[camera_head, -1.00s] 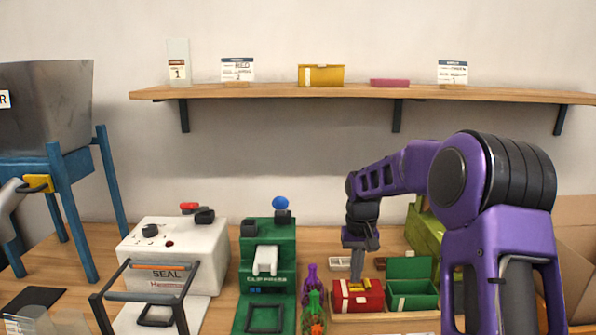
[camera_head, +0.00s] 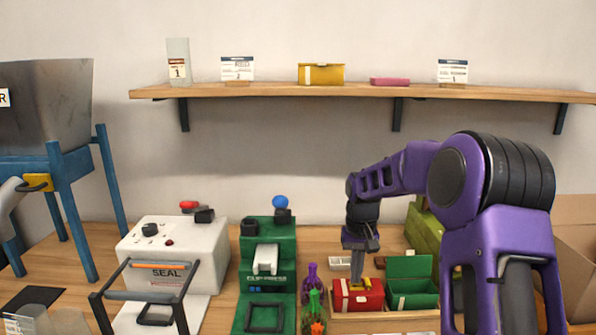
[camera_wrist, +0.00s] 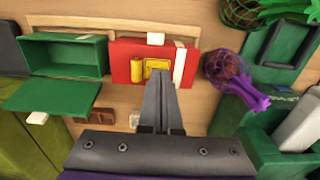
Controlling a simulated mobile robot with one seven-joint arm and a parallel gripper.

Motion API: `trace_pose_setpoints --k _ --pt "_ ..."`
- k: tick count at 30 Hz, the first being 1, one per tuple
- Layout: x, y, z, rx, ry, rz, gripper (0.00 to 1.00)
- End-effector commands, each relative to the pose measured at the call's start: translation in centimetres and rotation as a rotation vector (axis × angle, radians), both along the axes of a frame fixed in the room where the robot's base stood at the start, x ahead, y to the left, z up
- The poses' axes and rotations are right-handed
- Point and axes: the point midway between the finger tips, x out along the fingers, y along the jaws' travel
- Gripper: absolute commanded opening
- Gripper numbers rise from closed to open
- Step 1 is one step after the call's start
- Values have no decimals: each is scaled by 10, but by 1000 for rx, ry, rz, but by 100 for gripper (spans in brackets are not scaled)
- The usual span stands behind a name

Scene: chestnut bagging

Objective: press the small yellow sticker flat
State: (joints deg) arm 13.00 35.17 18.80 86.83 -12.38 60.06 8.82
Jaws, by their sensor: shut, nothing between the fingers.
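A red box (camera_wrist: 122,47) lies flat on the wooden table and also shows in the head view (camera_head: 346,303). On its top face is a small yellow sticker (camera_wrist: 157,64), with another yellow piece (camera_wrist: 137,69) just left of it. A pale strip runs down the box's right side. My gripper (camera_wrist: 160,84) is shut and empty, pointing down at the box. Its fingertips overlap the near edge of the sticker in the wrist view; I cannot tell whether they touch it. In the head view my gripper (camera_head: 356,279) stands over the red box.
An open green box (camera_wrist: 70,55) is close on the left in the wrist view. A net bag of chestnuts with a purple top (camera_wrist: 244,92) lies close on the right. The green clip press (camera_head: 268,290) and white sealer (camera_head: 175,250) stand farther left in the head view.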

Motion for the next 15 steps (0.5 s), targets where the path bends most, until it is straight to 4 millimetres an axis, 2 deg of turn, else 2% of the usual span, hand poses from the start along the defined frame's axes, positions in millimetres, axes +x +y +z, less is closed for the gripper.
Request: trace_pose_setpoints --k 15 --pt "0 0 -9 0 0 0 0"
